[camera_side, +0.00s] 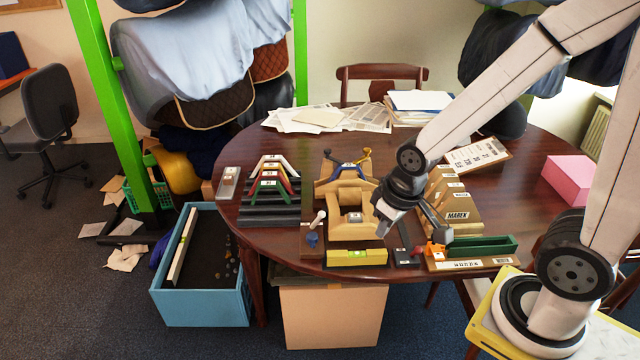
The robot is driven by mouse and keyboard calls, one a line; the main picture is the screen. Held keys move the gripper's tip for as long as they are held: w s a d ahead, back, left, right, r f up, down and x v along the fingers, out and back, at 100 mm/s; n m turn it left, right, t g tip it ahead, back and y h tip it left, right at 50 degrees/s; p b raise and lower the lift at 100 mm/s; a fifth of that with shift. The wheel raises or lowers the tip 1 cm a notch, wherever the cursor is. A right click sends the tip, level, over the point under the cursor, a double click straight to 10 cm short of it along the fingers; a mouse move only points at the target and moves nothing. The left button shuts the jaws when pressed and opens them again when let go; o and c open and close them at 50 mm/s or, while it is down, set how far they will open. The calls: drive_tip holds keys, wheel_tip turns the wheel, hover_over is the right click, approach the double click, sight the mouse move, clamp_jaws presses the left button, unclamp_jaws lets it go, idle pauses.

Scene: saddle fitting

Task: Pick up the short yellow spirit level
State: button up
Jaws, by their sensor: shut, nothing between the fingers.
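The short yellow spirit level (356,258) lies flat near the front edge of the round wooden table, in front of a wooden stand. My gripper (382,232) hangs above and to the right of the level, apart from it, beside the right side of the wooden stand. Its fingers point down and are together, with nothing seen between them. The whole front face of the level is visible.
The wooden stand (350,226) is close behind the level. A dark block (405,257) and a green tray (482,247) are to the right. A rack of coloured arches (272,183) stands left. A blue crate (205,305) is on the floor.

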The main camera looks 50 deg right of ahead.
drive_tip(key=o, duration=0.9)
drive_tip(key=n+g, duration=0.3)
drive_tip(key=n, duration=0.6)
hover_over(371, 252)
drive_tip(key=f, duration=1.5)
drive_tip(key=shift+a+f, duration=0.25)
drive_tip(key=shift+f, duration=1.45)
drive_tip(key=shift+f, duration=0.15)
drive_tip(key=shift+d+f, duration=0.15)
drive_tip(key=shift+f, duration=1.1)
drive_tip(key=shift+d+f, duration=0.1)
drive_tip(key=shift+f, duration=1.1)
clamp_jaws()
